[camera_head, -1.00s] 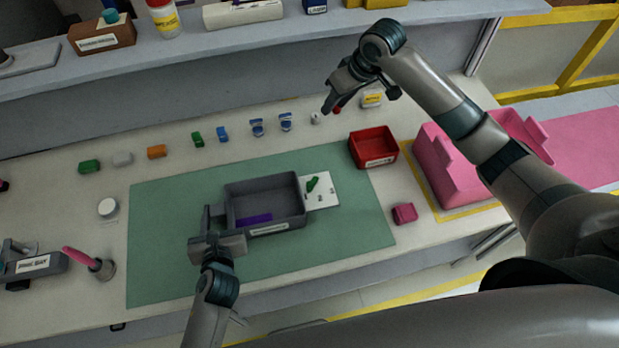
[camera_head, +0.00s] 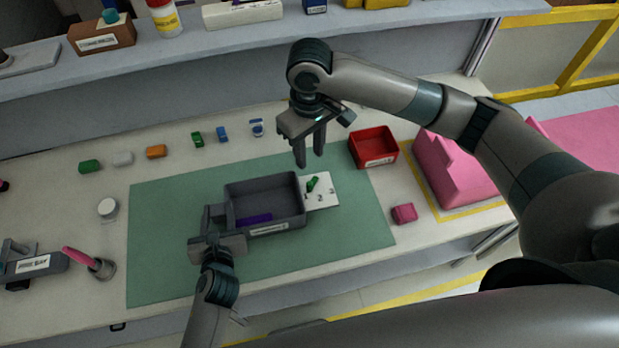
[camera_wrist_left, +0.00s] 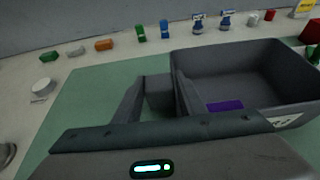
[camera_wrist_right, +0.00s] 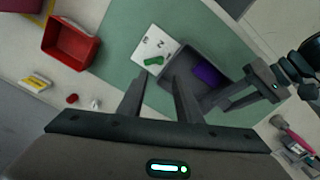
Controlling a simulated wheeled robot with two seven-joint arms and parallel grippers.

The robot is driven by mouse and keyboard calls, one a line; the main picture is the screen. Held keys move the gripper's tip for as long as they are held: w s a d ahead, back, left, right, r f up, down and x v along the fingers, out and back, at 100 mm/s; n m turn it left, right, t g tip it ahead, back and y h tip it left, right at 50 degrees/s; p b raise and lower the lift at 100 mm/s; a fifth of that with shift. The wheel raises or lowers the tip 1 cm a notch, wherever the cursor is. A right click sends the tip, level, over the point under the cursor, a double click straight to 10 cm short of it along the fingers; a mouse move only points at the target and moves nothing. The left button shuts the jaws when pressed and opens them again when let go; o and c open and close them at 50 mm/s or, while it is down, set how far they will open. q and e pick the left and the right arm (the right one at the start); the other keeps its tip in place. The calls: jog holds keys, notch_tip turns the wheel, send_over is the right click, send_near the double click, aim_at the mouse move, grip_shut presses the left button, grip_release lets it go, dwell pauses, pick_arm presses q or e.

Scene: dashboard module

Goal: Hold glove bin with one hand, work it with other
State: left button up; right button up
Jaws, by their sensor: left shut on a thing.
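The grey glove bin (camera_head: 265,187) sits on the green mat with a purple piece (camera_head: 255,218) inside. My left gripper (camera_head: 213,222) is shut on the block at the bin's left side; the left wrist view shows that block (camera_wrist_left: 160,90) between the fingers. A white numbered plate (camera_head: 322,198) with a green lever (camera_head: 313,184) adjoins the bin's right side. My right gripper (camera_head: 309,163) is open and empty, pointing down above the bin's far right corner and the plate. In the right wrist view the green lever (camera_wrist_right: 154,61) lies beyond its fingertips.
A red tray (camera_head: 374,149) and a pink block (camera_head: 404,213) stand right of the green mat (camera_head: 160,235). A pink bin (camera_head: 450,170) is farther right. Several small coloured parts line the back of the table.

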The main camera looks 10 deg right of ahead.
aim_at(309, 183)
jog(key=shift+f, duration=0.2)
notch_tip(309, 183, down, 12)
jog(key=shift+r, duration=0.15)
dwell(0.5)
grip_shut()
